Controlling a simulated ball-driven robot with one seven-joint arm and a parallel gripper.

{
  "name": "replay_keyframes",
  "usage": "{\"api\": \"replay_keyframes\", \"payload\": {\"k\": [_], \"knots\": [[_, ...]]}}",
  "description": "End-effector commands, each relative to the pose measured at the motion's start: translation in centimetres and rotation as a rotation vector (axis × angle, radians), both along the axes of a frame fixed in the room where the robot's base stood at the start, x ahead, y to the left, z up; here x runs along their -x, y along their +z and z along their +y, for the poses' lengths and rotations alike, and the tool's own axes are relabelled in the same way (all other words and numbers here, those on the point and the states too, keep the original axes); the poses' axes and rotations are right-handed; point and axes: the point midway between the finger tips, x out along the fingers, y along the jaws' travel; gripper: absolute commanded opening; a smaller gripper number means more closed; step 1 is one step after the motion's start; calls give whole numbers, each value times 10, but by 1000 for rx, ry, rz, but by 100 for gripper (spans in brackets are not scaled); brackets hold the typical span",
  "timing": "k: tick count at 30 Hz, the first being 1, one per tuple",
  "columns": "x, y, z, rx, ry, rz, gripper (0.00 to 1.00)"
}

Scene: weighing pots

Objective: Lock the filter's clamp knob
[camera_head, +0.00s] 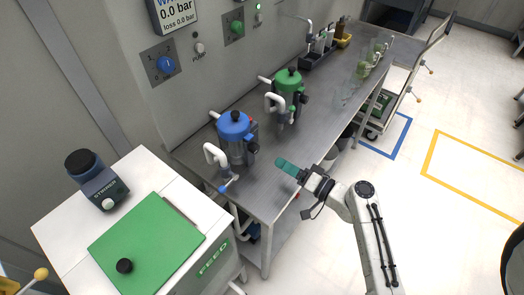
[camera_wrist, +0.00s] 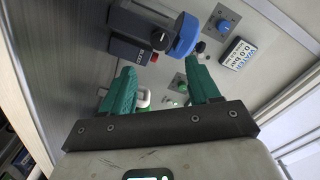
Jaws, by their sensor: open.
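The blue-lidded filter (camera_head: 237,140) stands upright on the steel bench, with a black knob (camera_head: 254,147) on its side. The wrist view shows its blue lid (camera_wrist: 185,36) and black knob (camera_wrist: 159,39) beyond my fingers. A similar filter with a green lid (camera_head: 288,82) stands farther along the bench. My gripper (camera_head: 281,163) is to the right of the blue-lidded filter, over the bench's front edge, apart from it. In the wrist view my gripper (camera_wrist: 159,66) has its teal fingers spread with nothing between them. I cannot tell whether the knob is locked.
A white pipe handle (camera_head: 213,154) stands at the blue filter's left. The wall panel carries a blue dial (camera_head: 165,64), a green dial and a pressure display (camera_head: 176,12). A white cabinet with a green lid (camera_head: 147,243) is at front left. Floor to the right is open.

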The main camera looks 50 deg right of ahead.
Motion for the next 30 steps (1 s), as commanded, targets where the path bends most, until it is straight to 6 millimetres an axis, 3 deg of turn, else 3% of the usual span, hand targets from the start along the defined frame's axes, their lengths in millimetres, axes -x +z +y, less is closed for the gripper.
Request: {"api": "replay_keyframes", "payload": {"k": [9, 15, 28, 30], "knots": [[-58, 3, 3, 1, 5, 1, 61], [-83, 1, 4, 1, 5, 2, 61], [-93, 0, 4, 2, 4, 3, 61], [-93, 0, 4, 2, 4, 3, 55]]}}
